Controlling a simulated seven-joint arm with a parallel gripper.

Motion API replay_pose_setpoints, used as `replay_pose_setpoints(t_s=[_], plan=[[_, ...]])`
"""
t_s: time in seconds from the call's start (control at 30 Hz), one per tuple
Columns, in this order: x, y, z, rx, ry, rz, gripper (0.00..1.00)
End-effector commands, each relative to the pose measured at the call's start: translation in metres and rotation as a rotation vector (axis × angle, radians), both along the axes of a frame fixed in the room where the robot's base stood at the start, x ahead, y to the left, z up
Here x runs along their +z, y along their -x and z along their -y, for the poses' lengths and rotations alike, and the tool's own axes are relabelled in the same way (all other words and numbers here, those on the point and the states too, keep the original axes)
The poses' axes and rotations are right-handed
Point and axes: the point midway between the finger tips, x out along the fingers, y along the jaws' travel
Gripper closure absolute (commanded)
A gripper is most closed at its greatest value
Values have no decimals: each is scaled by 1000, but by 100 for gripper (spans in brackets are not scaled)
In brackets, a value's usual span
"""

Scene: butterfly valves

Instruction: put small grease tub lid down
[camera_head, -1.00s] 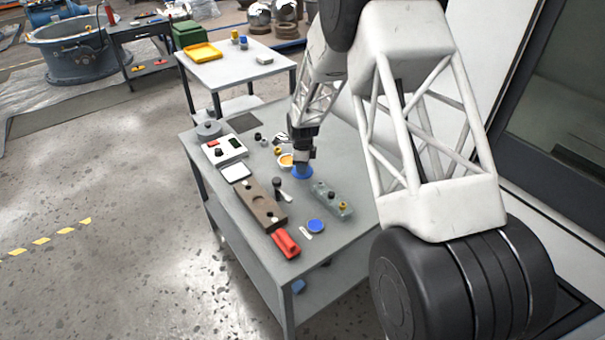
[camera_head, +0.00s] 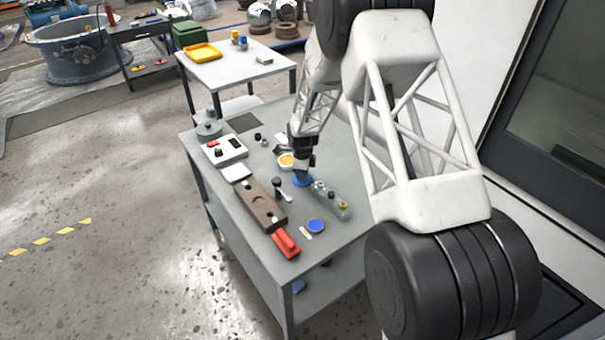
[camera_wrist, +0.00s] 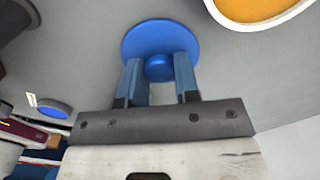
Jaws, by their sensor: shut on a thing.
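The small grease tub lid (camera_head: 303,181) is a blue disc with a round knob, low at the grey table just in front of the open grease tub (camera_head: 286,160). In the wrist view the blue lid (camera_wrist: 160,38) is between my fingers, gripped by its knob. My gripper (camera_head: 303,172) is shut on the lid and points down; its two blue fingers (camera_wrist: 158,80) show in the wrist view. Whether the lid touches the table top I cannot tell. The tub with orange grease (camera_wrist: 250,8) is at the upper right of the wrist view.
A clear tray with small parts (camera_head: 332,200) is close to the right of the lid. A blue round item (camera_head: 316,226), a red tool (camera_head: 285,242) and a brown wooden block (camera_head: 260,205) lie nearer the front. A white meter (camera_head: 226,149) stands at the left.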

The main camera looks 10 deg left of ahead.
Motion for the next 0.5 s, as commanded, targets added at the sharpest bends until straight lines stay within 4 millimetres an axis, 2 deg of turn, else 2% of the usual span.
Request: replay_pose_setpoints(t_s=[0.07,0.1,0.27,0.5], plan=[[-2,0,0,0,0,-1,93],[-2,0,0,0,0,0,69],[-2,0,0,0,0,0,45],[-2,0,0,0,0,0,45]])
